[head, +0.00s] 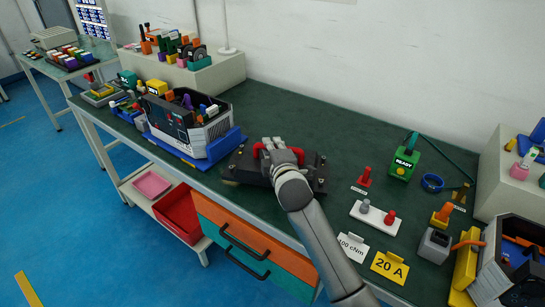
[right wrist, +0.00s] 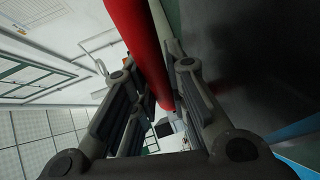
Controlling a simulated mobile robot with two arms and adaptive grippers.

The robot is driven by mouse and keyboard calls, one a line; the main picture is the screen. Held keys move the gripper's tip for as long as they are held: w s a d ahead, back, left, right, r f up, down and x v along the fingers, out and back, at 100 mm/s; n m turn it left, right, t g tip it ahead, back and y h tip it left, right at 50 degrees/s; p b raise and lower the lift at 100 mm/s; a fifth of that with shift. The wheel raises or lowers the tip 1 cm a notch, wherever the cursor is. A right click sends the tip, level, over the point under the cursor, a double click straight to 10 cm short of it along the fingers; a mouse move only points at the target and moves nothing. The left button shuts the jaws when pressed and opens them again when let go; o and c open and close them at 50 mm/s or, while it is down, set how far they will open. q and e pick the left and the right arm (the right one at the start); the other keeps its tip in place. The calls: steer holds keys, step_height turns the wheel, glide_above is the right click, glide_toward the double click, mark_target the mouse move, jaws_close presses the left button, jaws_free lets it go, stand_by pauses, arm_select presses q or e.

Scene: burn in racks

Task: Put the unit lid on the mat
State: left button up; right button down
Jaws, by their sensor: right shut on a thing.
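The unit lid (head: 240,167) is a dark, flat plate with a red handle (head: 262,150), at the middle of the green bench. My right gripper (head: 277,150) is over the lid and shut on its red handle. In the right wrist view the red handle (right wrist: 142,45) runs between the fingers, with a dark surface (right wrist: 240,60) on the right. A thin tan edge (head: 230,183) shows under the lid's left end; I cannot tell if this is the mat. The gripper and arm hide part of the lid, and any gap below it is unclear. My left gripper is out of view.
An open unit (head: 190,125) in a blue tray stands just left of the lid. To the right are a green READY box (head: 404,163), a white plate with pegs (head: 375,217) and a yellow 20 A card (head: 389,267). Bare green bench lies behind the lid (head: 300,115).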

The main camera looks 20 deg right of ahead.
steer(key=shift+f, duration=1.5)
steer(key=shift+f, duration=0.15)
steer(key=c, duration=1.4)
jaws_free()
steer(key=shift+f, duration=0.1)
steer(key=shift+c, duration=0.2)
steer(key=shift+r, duration=0.2)
steer(key=s+r, duration=0.2)
steer(key=s, duration=0.9)
steer(key=shift+s+a, duration=0.4)
steer(key=shift+a, duration=0.05)
steer(key=shift+f, duration=0.1)
